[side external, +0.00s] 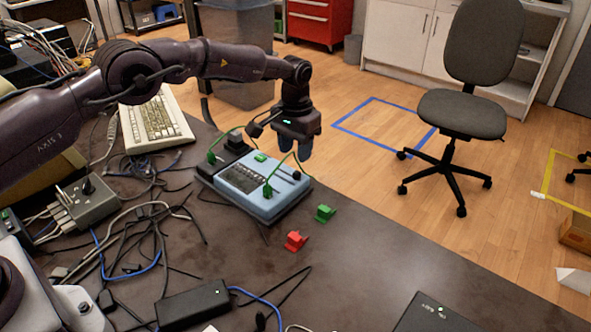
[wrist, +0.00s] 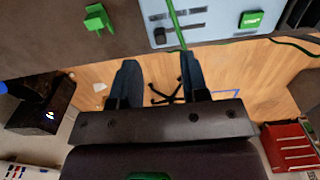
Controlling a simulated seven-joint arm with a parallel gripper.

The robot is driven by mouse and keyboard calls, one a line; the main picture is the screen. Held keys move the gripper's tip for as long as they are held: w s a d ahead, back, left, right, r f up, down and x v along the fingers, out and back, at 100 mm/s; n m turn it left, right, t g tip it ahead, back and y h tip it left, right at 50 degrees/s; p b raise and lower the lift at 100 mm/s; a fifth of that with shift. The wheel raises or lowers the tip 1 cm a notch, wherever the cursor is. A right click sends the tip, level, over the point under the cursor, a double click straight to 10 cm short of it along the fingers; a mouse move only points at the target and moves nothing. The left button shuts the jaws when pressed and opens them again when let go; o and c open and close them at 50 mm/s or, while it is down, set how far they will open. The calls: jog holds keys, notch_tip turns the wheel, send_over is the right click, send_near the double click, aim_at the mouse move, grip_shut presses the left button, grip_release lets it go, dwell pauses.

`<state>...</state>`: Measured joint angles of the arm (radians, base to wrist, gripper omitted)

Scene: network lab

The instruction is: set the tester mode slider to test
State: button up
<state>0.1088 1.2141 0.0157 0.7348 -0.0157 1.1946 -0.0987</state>
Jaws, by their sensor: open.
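The light-blue tester (side external: 262,192) lies on the dark table, with green leads plugged into it. In the wrist view the tester (wrist: 214,22) fills the top, with a green button (wrist: 251,19) and a small black knob (wrist: 159,35) near its edge. The knob looks like the mode slider; its markings are too small to read. In the side view a dark knob (side external: 297,175) shows at the tester's right end. My gripper (side external: 293,151) is open and empty above the tester's far right side. Its two fingers (wrist: 158,63) are apart and not on the knob.
A green plug (side external: 325,213) and a red plug (side external: 296,240) lie loose in front of the tester. Cables crowd the table's left, beside a beige keyboard (side external: 155,122) and a black power brick (side external: 193,303). The table's far edge runs close behind the tester.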

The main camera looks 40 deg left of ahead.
aim_at(295, 173)
notch_tip(295, 173, down, 6)
jog(key=shift+f, duration=0.2)
jog(key=shift+c, duration=0.2)
grip_shut()
